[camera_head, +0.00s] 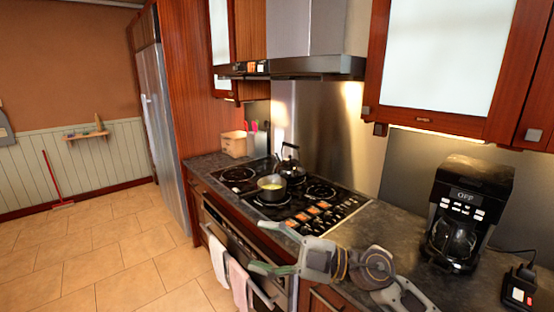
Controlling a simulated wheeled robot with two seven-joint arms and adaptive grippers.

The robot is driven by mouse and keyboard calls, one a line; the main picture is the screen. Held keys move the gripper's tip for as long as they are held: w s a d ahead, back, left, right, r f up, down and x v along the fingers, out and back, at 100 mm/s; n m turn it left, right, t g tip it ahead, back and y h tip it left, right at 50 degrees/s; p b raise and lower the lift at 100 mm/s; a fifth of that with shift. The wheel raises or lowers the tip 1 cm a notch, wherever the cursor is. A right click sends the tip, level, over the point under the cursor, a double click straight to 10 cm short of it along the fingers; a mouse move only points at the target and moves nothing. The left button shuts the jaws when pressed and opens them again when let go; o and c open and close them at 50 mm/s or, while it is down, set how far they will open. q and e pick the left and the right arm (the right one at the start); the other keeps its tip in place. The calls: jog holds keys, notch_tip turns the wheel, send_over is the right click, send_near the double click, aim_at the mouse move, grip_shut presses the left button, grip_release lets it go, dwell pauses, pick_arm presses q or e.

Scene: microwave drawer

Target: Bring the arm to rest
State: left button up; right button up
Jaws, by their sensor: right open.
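My right gripper (264,248) is in the lower middle of the head view. Its two green-grey fingers are spread apart and point left, with nothing between them. My right arm (375,268) comes in from the bottom right and passes in front of the counter's front edge. The gripper shows in front of the oven front below the cooktop; I cannot tell whether it touches anything. My left gripper and left arm are not in view.
A cooktop (238,174) holds a pot (271,190) and a kettle (290,165). Towels (239,284) hang on the oven handle. A coffee maker (468,212) stands on the right counter (400,232). The tiled floor (105,250) at left is mostly clear.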

jog(key=w+d+r+m+t+h, duration=0.1)
jog(key=w+d+m+t+h, duration=0.3)
jog(key=d+m+t, duration=0.3)
jog(key=w+d+r+m+t+h, duration=0.1)
jog(key=w+d+m+t+h, duration=0.3)
jog(key=m+t, duration=0.55)
jog(key=s+d+f+m+g+h, duration=0.1)
jog(key=d+f+m+g+h, duration=0.1)
jog(key=d+f+m+h, duration=0.5)
jog(key=d+f+m+g+h, duration=0.2)
jog(key=d+f+h, duration=0.3)
jog(key=f, duration=0.5)
jog(key=s+d+f+n+g, duration=0.1)
jog(key=s+d+f+g, duration=0.1)
jog(key=s+f+g, duration=1.5)
jog(key=s+f+t, duration=0.2)
jog(key=s+f, duration=0.2)
jog(key=f, duration=1.4)
jog(key=s+f+t, duration=0.1)
jog(key=s+f, duration=0.2)
jog(key=f, duration=1.4)
jog(key=s+d+f, duration=0.2)
jog(key=s+f, duration=0.8)
jog(key=s, duration=0.1)
jog(key=s+d+f, duration=0.1)
jog(key=s+f, duration=0.9)
jog(key=s, duration=0.2)
jog(key=shift+d+f+g+y, duration=0.25)
jog(key=shift+d+g+y, duration=0.05)
jog(key=shift+d+g, duration=0.15)
